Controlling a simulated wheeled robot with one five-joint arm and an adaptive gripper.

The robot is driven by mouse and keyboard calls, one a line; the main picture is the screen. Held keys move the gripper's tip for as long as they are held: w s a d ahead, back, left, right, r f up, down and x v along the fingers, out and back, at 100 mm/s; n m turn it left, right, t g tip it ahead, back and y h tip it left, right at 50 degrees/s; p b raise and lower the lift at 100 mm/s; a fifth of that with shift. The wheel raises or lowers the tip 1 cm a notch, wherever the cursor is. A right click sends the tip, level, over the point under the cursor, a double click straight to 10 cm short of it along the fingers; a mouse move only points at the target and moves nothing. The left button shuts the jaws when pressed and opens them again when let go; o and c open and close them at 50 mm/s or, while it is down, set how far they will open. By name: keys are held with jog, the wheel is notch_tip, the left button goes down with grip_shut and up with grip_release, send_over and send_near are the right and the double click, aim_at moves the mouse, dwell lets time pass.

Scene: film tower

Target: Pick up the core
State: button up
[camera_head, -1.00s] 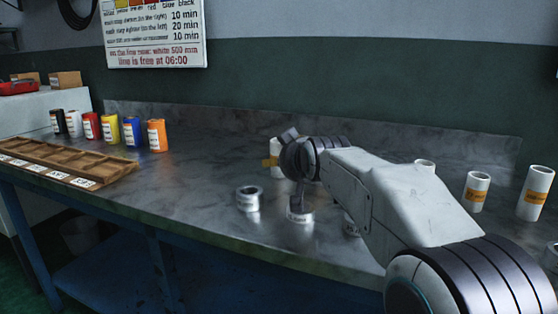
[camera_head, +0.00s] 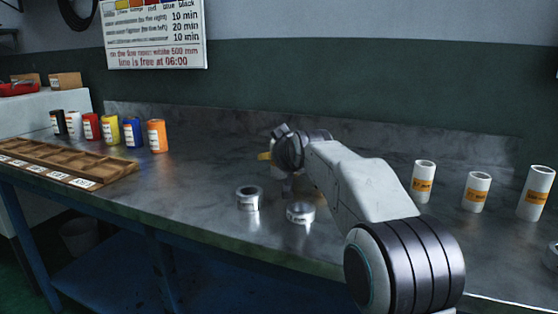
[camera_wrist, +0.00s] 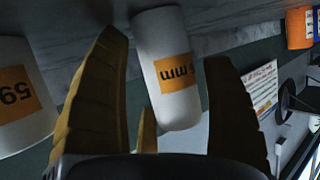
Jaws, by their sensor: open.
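In the wrist view a white cylindrical core (camera_wrist: 160,38) with an orange label ending in "mm" lies between the spread yellowish fingers of my gripper (camera_wrist: 167,48). Gaps show on both sides of it, so the fingers are not closed on it. A second white core (camera_wrist: 18,120) with an orange label reading "59" is outside the left finger. In the head view my gripper (camera_head: 270,157) is low over the back of the bench, and my wrist mostly hides the core there. Three white cores stand at the right: one (camera_head: 423,182), another (camera_head: 475,192), and a taller one (camera_head: 535,193).
Several coloured rolls (camera_head: 133,132) and a wooden tray (camera_head: 60,158) are at the left. The bench between them and the rings is clear.

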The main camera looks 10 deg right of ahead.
jog(key=shift+w, duration=0.1)
jog(key=c, duration=1)
